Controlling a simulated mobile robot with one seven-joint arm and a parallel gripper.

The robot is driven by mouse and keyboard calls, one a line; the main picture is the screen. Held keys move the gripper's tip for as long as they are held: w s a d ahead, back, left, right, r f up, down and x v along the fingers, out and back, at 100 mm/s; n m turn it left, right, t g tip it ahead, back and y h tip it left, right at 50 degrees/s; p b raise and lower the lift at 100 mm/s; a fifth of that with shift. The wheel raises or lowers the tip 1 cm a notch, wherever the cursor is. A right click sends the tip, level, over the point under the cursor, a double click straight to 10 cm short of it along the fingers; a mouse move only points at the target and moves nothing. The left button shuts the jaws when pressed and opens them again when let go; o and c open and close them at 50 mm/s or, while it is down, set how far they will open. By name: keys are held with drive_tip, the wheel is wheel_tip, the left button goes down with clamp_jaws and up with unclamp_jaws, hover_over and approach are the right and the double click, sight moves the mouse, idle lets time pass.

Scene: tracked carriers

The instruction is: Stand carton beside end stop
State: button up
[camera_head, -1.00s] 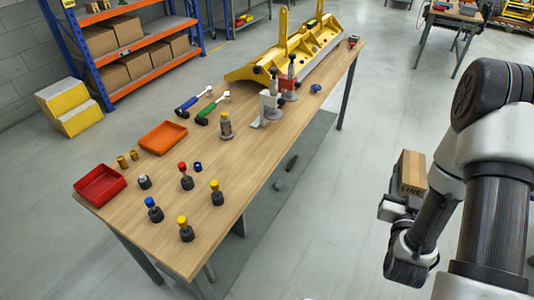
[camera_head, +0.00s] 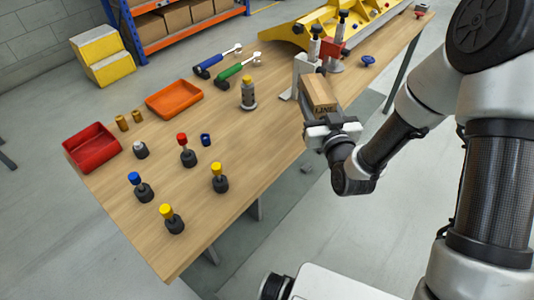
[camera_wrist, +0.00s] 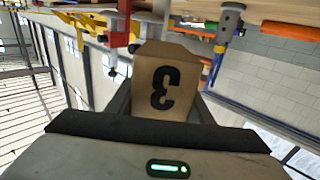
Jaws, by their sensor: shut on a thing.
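My gripper (camera_head: 328,122) is shut on a brown cardboard carton (camera_head: 319,95) with dark lettering, above the front edge of the workbench (camera_head: 255,125). In the wrist view the carton (camera_wrist: 165,62) shows a dark figure 3 between the fingers. A pale upright bracket (camera_head: 301,72), possibly the end stop, stands on the bench just behind the carton. The carton partly overlaps it in the head view, and I cannot tell whether they touch. A red clamp-like fixture (camera_head: 335,48) stands beside it.
A grey post with a yellow cap (camera_head: 248,93) stands left of the bracket. Green (camera_head: 235,70) and blue-handled (camera_head: 213,67) tools, an orange tray (camera_head: 174,98), a red tray (camera_head: 92,148) and several capped pegs occupy the bench. A yellow fixture (camera_head: 315,25) lies behind.

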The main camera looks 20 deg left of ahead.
drive_tip(key=s+a+n+g+y+b, duration=0.3)
drive_tip(key=s+a+y+b, duration=0.15)
drive_tip(key=a, duration=0.75)
drive_tip(key=shift+n+g+h, duration=0.25)
drive_tip(key=shift+n+g, duration=0.05)
drive_tip(key=shift+s+a+f+b, duration=0.1)
drive_tip(key=shift+s+f+b, duration=0.1)
drive_tip(key=shift+f, duration=1.45)
drive_tip(key=shift+s+a+f+b, duration=0.1)
drive_tip(key=shift+s+f+b, duration=0.1)
drive_tip(key=shift+f, duration=1.45)
drive_tip(key=shift+s+f+b, duration=0.2)
drive_tip(key=shift+f, duration=1.45)
drive_tip(key=shift+f, duration=0.2)
drive_tip(key=o, duration=1.6)
drive_tip(key=shift+d+r, duration=0.1)
drive_tip(key=shift+r, duration=0.1)
drive_tip(key=v, duration=1.2)
